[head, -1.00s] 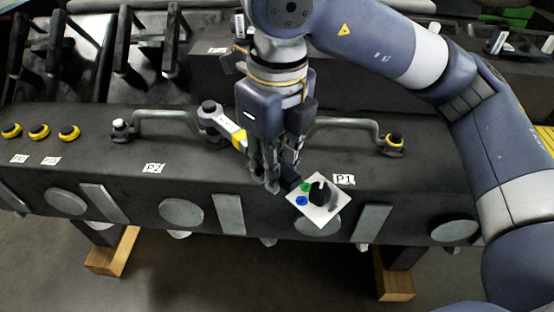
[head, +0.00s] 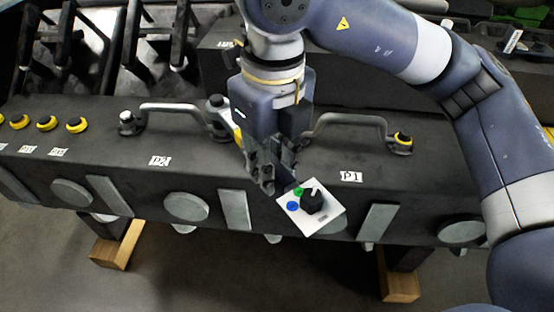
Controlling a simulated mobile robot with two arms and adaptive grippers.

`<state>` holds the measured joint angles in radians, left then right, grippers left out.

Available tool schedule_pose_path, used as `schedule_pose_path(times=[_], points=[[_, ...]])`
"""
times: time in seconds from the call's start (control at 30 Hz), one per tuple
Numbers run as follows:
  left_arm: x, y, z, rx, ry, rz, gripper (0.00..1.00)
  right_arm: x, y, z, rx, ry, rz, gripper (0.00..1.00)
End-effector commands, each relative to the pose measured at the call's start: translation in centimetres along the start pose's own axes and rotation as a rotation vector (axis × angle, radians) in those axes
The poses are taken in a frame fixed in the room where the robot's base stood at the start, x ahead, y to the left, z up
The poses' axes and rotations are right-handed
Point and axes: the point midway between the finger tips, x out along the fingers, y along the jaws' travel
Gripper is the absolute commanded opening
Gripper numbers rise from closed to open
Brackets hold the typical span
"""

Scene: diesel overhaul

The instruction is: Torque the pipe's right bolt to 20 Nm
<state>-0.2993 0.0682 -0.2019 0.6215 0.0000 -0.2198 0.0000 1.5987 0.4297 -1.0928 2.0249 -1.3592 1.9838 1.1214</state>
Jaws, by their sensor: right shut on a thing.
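My right gripper (head: 268,172) is shut on the torque wrench, between its head and its control panel. The wrench's white panel (head: 326,213), with a black knob, a green and a blue button, sticks out below right of the fingers. The yellow part of the wrench (head: 237,133) shows just left of the gripper. Its head (head: 217,103) is over the right end of the left grey pipe (head: 170,106); the bolt there is hidden. The pipe's left bolt (head: 126,116) has a pale top. My left gripper is not in view.
A second grey pipe (head: 350,118) lies to the right, ending in a yellow-ringed bolt (head: 404,139). Several yellow-ringed pieces (head: 46,123) stand at the left of the dark block (head: 110,150). Labels P2 (head: 160,161) and P1 (head: 350,176) mark the block.

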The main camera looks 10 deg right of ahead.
Motion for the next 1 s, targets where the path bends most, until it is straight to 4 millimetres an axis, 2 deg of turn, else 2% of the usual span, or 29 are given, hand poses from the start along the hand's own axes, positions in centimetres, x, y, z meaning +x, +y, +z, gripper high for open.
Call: schedule_pose_path(times=[0.03, 0.23, 0.73, 1.0], points=[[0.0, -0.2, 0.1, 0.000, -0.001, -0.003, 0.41, -0.1, 0.6, -0.1, -0.021, -0.002, 0.013, 0.00], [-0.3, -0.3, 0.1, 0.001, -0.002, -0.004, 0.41, -0.6, 0.5, 0.0, -0.021, -0.003, 0.013, 0.00], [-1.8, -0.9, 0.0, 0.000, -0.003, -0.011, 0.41, -3.4, 0.2, 0.2, -0.009, -0.005, 0.008, 0.00], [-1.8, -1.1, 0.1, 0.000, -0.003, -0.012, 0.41, -3.6, 0.1, 0.2, -0.006, -0.004, 0.007, 0.00]])
